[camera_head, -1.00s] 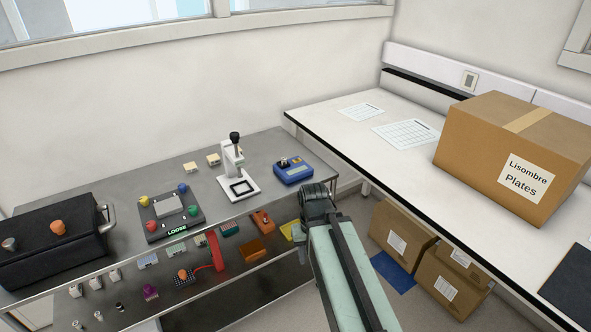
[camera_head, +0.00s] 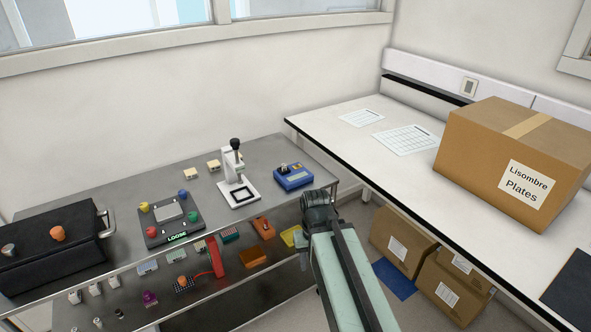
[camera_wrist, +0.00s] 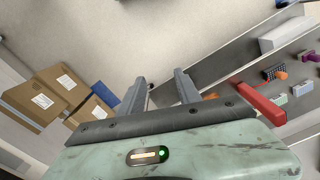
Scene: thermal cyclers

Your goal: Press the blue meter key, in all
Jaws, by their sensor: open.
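The blue meter (camera_head: 293,177) sits on the grey steel bench near its right end in the head view. Its top carries a dark knob and a pale panel; a separate key is too small to make out. In the wrist view my gripper (camera_wrist: 161,84) is open and empty, its two grey fingers apart over the floor. The meter is not seen in the wrist view. In the head view my arm stands in front of the bench's right end, below and right of the meter, apart from it.
A white press (camera_head: 238,178) stands just left of the meter. A control box marked LOOSE (camera_head: 170,218) and a black case (camera_head: 52,252) are further left. Lower shelf items include a red lever (camera_head: 216,258). A white counter (camera_head: 350,135) and cardboard boxes (camera_head: 402,238) lie right.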

